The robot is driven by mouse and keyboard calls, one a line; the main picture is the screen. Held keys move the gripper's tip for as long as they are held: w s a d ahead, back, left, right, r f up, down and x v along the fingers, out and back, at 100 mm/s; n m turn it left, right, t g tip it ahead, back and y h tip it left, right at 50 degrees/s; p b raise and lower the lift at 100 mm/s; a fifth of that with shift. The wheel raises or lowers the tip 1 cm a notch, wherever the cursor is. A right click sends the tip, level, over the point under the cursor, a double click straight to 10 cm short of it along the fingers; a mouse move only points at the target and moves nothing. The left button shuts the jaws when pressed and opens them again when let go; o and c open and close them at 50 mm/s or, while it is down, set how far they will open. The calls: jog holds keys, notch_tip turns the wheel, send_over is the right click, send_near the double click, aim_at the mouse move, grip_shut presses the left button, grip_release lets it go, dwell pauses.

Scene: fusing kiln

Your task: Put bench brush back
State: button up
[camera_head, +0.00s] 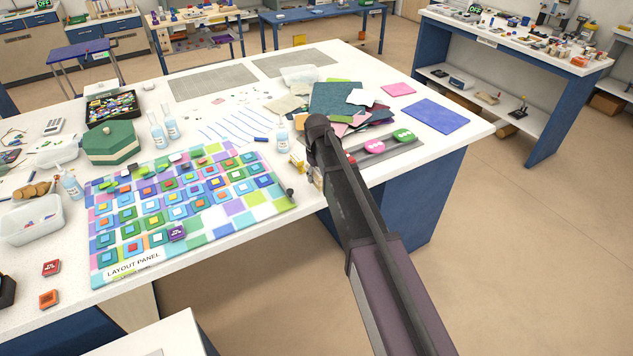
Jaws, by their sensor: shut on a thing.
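My arm reaches in from the lower right over the worktable's front right edge. Its dark end bends down above the table. My gripper (313,166) is at that end, mostly hidden by the arm, and its fingertips are not clear. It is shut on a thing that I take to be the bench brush. A small tan piece (297,161) shows just left of it; I cannot tell whether this is part of the brush. The brush's bristles and outline are not clear.
The layout panel (222,225) with coloured tiles lies left of my gripper. Glass sheets (335,98) and a grey tray (412,138) with pink and green pieces lie beyond and right. Bottles (282,131) stand nearby. Open floor (530,230) lies right of the worktable.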

aim_at(316, 181)
jog(key=shift+w+a, duration=0.15)
jog(key=shift+w, duration=0.45)
jog(key=shift+w+f+b, duration=0.1)
jog(key=shift+f+b, duration=0.25)
jog(key=shift+f, duration=0.05)
notch_tip(316, 181, down, 3)
jog(key=b, duration=0.3)
jog(key=o, duration=1.2)
jog(key=shift+r, duration=0.1)
notch_tip(316, 181, up, 12)
jog(key=p, duration=1.2)
